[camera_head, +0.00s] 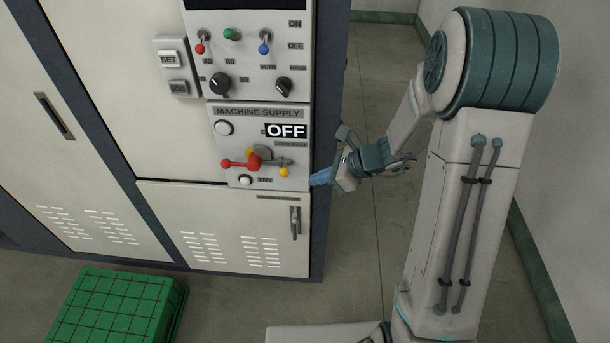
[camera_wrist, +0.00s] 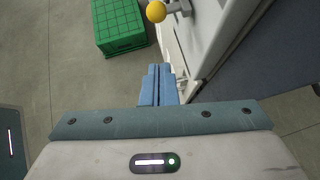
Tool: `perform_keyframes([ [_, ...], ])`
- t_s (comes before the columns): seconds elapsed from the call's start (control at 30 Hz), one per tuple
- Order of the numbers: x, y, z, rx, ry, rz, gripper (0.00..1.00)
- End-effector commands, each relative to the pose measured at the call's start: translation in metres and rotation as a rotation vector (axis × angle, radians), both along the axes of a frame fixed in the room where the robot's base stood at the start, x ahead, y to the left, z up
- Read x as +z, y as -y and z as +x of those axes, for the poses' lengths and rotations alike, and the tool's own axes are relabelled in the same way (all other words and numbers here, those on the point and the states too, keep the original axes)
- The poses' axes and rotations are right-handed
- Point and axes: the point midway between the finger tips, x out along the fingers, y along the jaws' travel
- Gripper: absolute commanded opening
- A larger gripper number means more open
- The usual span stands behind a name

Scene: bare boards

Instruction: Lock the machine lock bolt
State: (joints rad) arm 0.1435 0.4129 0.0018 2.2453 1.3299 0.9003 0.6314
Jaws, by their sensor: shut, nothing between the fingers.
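The machine supply panel (camera_head: 230,118) is on the cabinet front, with a display reading OFF. A red-handled lever (camera_head: 240,163) sits on its lower part. Beside it is a grey bolt (camera_head: 272,161) with a yellow knob (camera_head: 284,172) hanging at its right end. The yellow knob (camera_wrist: 156,11) also shows at the top of the wrist view, on a grey stem. My gripper (camera_head: 322,178) is to the right of the panel, near the cabinet's right edge, apart from the knob. Its blue fingers (camera_wrist: 158,86) are together, with nothing between them.
A green crate (camera_head: 112,305) stands on the floor at the lower left. Switches and dials (camera_head: 250,60) sit above the panel. A lower cabinet door has a grey handle (camera_head: 295,222). Open floor (camera_head: 365,240) lies right of the cabinet.

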Motion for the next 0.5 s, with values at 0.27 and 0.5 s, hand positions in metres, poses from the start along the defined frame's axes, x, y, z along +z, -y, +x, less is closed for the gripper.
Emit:
perform_keyframes([
  [0.27, 0.042, 0.047, -0.013, -0.003, 0.007, -0.002, 0.00],
  [0.5, 0.057, 0.064, -0.019, -0.002, 0.004, -0.001, 0.00],
])
